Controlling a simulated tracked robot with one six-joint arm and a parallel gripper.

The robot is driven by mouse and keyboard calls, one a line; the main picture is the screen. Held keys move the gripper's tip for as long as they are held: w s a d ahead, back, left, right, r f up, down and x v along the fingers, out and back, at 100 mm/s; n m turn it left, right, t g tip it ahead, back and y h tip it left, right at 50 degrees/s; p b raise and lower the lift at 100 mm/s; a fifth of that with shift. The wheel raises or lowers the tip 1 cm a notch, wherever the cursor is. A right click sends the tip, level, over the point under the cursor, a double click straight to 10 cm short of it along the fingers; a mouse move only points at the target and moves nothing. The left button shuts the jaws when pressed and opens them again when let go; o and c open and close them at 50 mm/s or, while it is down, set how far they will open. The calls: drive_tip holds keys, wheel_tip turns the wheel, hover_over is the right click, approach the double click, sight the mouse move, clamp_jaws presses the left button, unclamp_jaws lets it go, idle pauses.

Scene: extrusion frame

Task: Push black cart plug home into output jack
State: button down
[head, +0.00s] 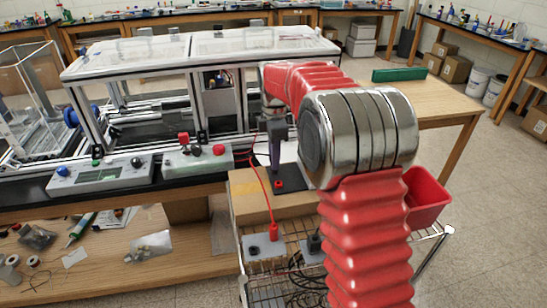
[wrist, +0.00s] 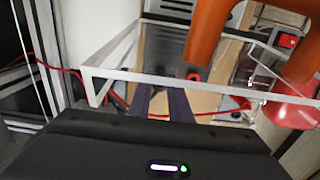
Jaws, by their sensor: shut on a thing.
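My gripper (head: 274,166) points down over a dark plate (head: 292,185) on the wooden box in the head view. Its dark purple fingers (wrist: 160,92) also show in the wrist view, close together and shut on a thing. I take this to be the black plug, but the fingers and my gripper's body hide it. I cannot tell how deep it sits in a jack. A red plug (head: 279,185) stands on the plate just right of the fingertips, and shows in the wrist view (wrist: 194,75). A red lead runs from the plate area to a second red plug (head: 273,232).
A grey box with a black socket (head: 254,250) stands on the wire cart, with a dark block (head: 315,243) to its right. A grey control box (head: 198,157) with red knobs is left of my gripper. A red bin (head: 427,197) is at right.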

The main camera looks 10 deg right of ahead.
idle(0.3)
drive_tip(key=c, duration=1.5)
unclamp_jaws()
drive_tip(key=shift+c, duration=0.2)
wheel_tip(320, 180, up, 14)
drive_tip(key=shift+f, duration=0.15)
